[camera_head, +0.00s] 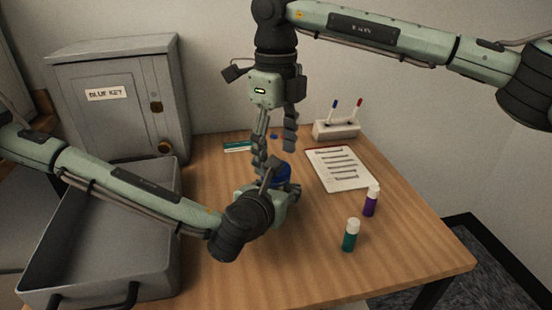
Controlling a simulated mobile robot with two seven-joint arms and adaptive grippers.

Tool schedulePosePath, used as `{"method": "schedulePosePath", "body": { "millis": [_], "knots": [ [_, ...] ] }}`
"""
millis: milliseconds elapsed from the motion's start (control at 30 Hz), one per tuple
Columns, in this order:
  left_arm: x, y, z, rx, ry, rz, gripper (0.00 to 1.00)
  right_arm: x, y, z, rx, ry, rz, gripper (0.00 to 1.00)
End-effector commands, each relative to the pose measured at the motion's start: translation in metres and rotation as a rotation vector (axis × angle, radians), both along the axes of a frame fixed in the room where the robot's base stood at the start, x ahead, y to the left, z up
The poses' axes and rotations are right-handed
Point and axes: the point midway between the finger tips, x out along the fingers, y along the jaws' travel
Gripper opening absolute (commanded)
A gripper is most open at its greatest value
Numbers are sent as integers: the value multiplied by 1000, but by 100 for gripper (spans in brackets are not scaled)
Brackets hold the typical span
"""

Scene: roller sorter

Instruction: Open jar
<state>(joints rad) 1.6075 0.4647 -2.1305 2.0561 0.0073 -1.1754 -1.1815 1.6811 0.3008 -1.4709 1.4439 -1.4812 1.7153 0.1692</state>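A dark blue rounded thing (284,172), which looks like the jar, stands on the table at the middle, mostly hidden behind my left gripper. My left gripper (283,184) is low at the table, right up against the blue thing. Its fingertips are hidden, so I cannot tell whether they close on it. My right gripper (276,156) points straight down from above, over and just behind the blue thing. Its two fingers are spread apart with nothing visible between them. A separate lid cannot be made out.
A grey cabinet (118,84) labelled "BLUE KEY" and a grey tray (150,283) stand left. A printed sheet (338,168), a pen holder (337,130), a purple bottle (371,201), a green bottle (350,235) and a green card (237,146) lie around. The front right is clear.

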Motion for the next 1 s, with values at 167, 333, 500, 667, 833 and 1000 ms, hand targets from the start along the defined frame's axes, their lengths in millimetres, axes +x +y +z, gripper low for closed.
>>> {"method": "schedulePosePath", "body": {
  "millis": [167,333,500,667,833,1000],
  "knots": [
    [0,0,0,0,0,0,0,0,0,22,1,-1,0,66],
    [0,0,0,0,0,0,0,0,1,28,0,1,-77,65],
    [0,0,0,0,0,0,0,0,1,41,1,-1,-355,65],
    [0,0,0,0,0,0,0,0,1,52,1,1,-619,65],
    [0,0,0,0,0,0,0,0,1,56,-1,2,-770,65],
    [0,0,0,0,0,0,0,-1,0,39,-2,4,-792,65]
  ]
}}
